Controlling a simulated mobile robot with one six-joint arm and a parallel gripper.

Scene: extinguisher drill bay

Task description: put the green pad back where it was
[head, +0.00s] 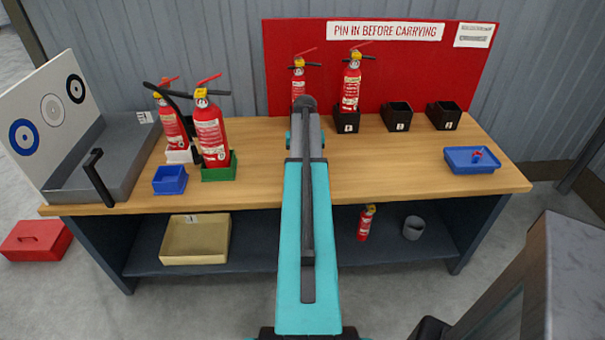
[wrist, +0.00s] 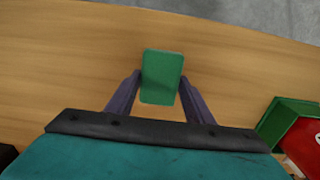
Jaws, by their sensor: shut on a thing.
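The green pad (wrist: 162,65) is a small flat rectangle in the wrist view. It sits between the two dark fingers of my gripper (wrist: 161,80), which is shut on it. The wooden bench top (wrist: 60,60) shows behind it; I cannot tell how high the pad is above the wood. In the head view my arm hides both the pad and the fingers. A green tray (head: 219,174) with an extinguisher (head: 211,135) in it stands left of my arm; this tray is also at the right edge of the wrist view (wrist: 290,108).
A blue bin (head: 170,181), a white-based extinguisher (head: 171,125) and a grey tray (head: 95,160) stand left. A blue tray (head: 470,165) holds a small red item. The bench right of my arm is mostly clear.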

